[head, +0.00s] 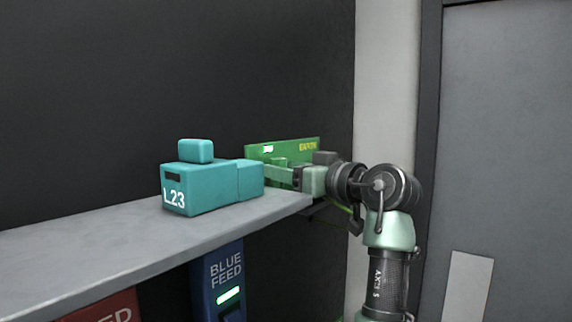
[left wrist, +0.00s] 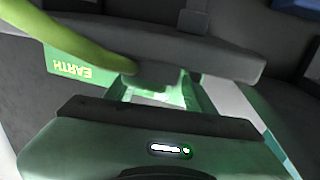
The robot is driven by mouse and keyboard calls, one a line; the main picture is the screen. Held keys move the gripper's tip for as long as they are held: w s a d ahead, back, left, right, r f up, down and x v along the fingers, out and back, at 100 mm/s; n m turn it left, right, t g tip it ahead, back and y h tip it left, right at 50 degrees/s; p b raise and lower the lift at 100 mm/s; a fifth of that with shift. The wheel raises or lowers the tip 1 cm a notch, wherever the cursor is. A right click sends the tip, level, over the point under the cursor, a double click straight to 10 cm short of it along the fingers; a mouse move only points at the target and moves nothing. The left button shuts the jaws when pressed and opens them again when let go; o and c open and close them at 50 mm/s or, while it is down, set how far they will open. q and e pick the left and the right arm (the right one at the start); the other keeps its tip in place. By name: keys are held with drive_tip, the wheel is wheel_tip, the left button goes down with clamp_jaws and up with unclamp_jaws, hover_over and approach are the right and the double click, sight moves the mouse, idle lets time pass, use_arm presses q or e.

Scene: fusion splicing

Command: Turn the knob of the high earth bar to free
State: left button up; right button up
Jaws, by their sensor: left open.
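The high earth bar (head: 285,147) is a green panel with a yellow EARTH label at the right end of the grey shelf. Its EARTH label (left wrist: 73,69) shows upside down in the left wrist view. The left gripper (head: 292,178) is at the front of the bar, its fingers pointing left and covering part of it. In the left wrist view the left gripper (left wrist: 155,92) has its two dark jaws apart, with green parts of the bar showing between them. I cannot make out the knob or its setting, nor whether the jaws touch anything. My right gripper is not in view.
A teal box (head: 186,199) marked L23 stands on the grey shelf (head: 130,237), left of the bar. A BLUE FEED unit (head: 225,275) and a red unit (head: 112,308) are below the shelf. A yellow-green cable (left wrist: 65,38) passes close to the left gripper.

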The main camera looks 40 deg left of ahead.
use_arm(q)
drive_tip(key=shift+d, duration=0.15)
clamp_jaws()
drive_tip(key=shift+w+n+g, duration=0.15)
drive_tip(key=shift+n+g, duration=0.35)
drive_tip(key=shift+g, duration=0.3)
drive_tip(key=g, duration=0.1)
drive_tip(key=n+g, duration=0.1)
drive_tip(key=shift+w+r+n+g, duration=0.15)
drive_tip(key=shift+w+n+g, duration=0.1)
drive_tip(key=shift+n+g, duration=0.05)
drive_tip(key=shift+w+a+n+g+h, duration=0.15)
drive_tip(key=shift+n+g+h, duration=0.4)
drive_tip(key=shift+n+g, duration=0.75)
drive_tip(key=shift+w+a+n+g+h, duration=0.2)
drive_tip(key=shift+n+g+h, duration=0.5)
drive_tip(key=shift+g, duration=1.1)
drive_tip(key=shift+w+d+n+g+h, duration=0.15)
drive_tip(key=shift+n+g+h, duration=0.1)
drive_tip(key=shift+n+g, duration=0.25)
